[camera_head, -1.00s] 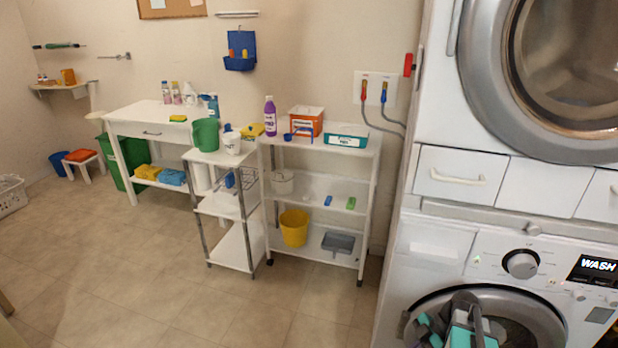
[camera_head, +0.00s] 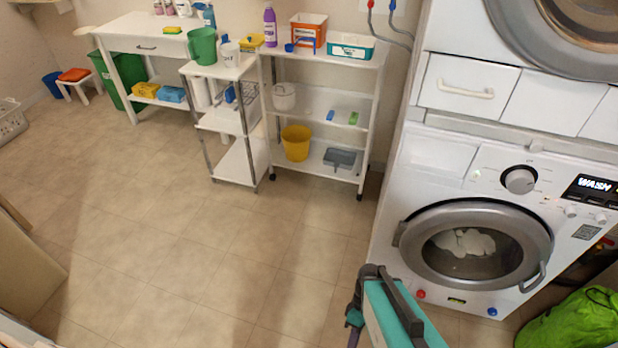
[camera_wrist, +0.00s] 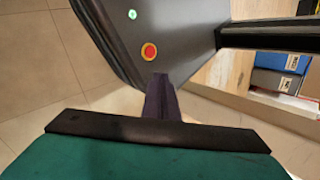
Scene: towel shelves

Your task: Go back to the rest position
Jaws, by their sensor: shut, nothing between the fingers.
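My gripper (camera_wrist: 161,92) shows in the wrist view as a narrow dark shape beyond a black bar and a teal part of my arm. Its fingers are together and nothing is between them. In the head view, my teal and dark arm is folded low at the bottom, on the near side of the washing machine (camera_head: 425,165). The gripper end there is dark and partly hidden, apart from the machine's front. In the wrist view, a dark panel of my own body with a red button lies just beyond the fingers.
The washer's round door (camera_head: 475,245) is shut, with white cloth behind the glass. A bright green bag (camera_head: 575,322) lies at the lower right. White shelves (camera_head: 322,92) and a narrow trolley (camera_head: 243,162) stand at the back. The tiled floor (camera_head: 190,260) at left is clear.

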